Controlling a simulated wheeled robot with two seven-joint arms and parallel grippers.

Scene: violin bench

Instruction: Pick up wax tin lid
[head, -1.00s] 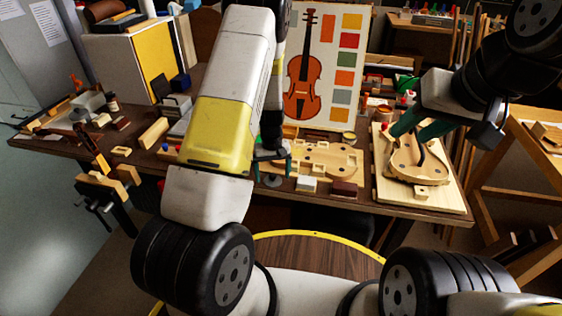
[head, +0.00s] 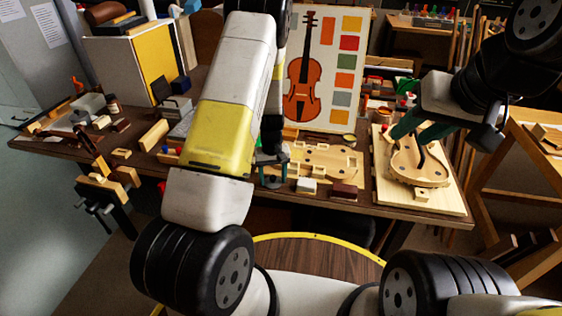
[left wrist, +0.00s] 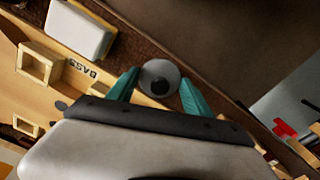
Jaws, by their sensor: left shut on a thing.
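The wax tin lid (left wrist: 160,78) is a round grey disc with a dark round spot at its middle. It sits between the teal fingertips of my left gripper (left wrist: 157,88) in the left wrist view, and the gripper is shut on it. In the head view my left gripper (head: 273,172) is low at the front edge of the bench, and its arm hides part of the bench. My right gripper (head: 421,132) has its teal fingers apart, above the wooden violin plate (head: 418,172) at the right.
A pale block (head: 307,187) and a dark red block (head: 343,191) lie just right of my left gripper. Behind them is a light wooden tray (head: 330,160) with cut-outs. A violin poster (head: 326,70) stands at the back. A wooden board (head: 447,202) holds the violin plate.

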